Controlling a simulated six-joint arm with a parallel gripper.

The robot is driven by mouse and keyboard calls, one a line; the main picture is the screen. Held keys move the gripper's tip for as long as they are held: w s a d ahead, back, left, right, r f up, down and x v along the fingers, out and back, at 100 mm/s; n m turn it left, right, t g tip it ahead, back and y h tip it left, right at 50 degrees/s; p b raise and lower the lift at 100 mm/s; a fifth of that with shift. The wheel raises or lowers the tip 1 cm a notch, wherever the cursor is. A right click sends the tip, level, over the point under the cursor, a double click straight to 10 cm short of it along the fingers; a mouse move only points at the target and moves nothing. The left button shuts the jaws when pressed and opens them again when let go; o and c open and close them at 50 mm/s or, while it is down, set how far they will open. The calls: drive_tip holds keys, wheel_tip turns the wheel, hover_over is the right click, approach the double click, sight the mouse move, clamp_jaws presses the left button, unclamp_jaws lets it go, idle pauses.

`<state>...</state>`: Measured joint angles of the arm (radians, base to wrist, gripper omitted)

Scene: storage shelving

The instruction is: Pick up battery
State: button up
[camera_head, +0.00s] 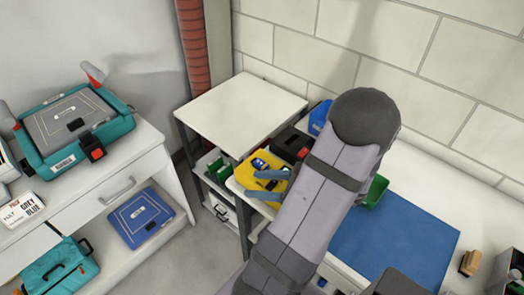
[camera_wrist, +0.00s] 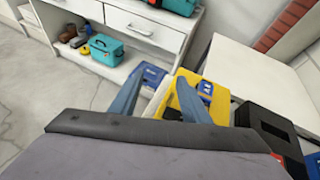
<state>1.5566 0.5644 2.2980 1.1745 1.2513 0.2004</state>
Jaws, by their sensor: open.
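A yellow bin (camera_head: 249,180) sits on the white work surface, and it also shows in the wrist view (camera_wrist: 184,97). A small dark and blue item (camera_head: 260,163) lies in it. In the wrist view it appears as a blue block with white marks (camera_wrist: 204,90); it may be the battery, but I cannot read a label. My gripper (camera_head: 252,184) is open, with its two blue fingers over the yellow bin. In the wrist view my gripper (camera_wrist: 160,82) has the blue block to the right of its right finger, not between the fingers. My arm hides part of the bin.
A black box (camera_head: 293,145) stands right beside the yellow bin. A green bin (camera_head: 376,191) and a blue mat (camera_head: 400,245) lie farther right. A raised white tabletop (camera_head: 240,108) is behind. A white drawer unit (camera_head: 120,195) with a teal case stands at left.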

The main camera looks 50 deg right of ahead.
sight(263, 164)
drive_tip(key=s+d+m+h, duration=0.1)
drive_tip(key=d, duration=0.1)
drive_tip(key=s+d+m+t+h, duration=0.1)
drive_tip(key=d+m, duration=0.1)
drive_tip(key=s+d+m+t+h, duration=0.1)
drive_tip(key=s+d+h, duration=0.1)
drive_tip(key=d, duration=0.1)
drive_tip(key=shift+r, duration=0.35)
drive_tip(key=shift+d+p+x, duration=0.2)
drive_tip(key=shift+p+x, duration=0.55)
drive_tip(key=shift+x, duration=2.95)
drive_tip(key=shift+c, duration=0.6)
clamp_jaws()
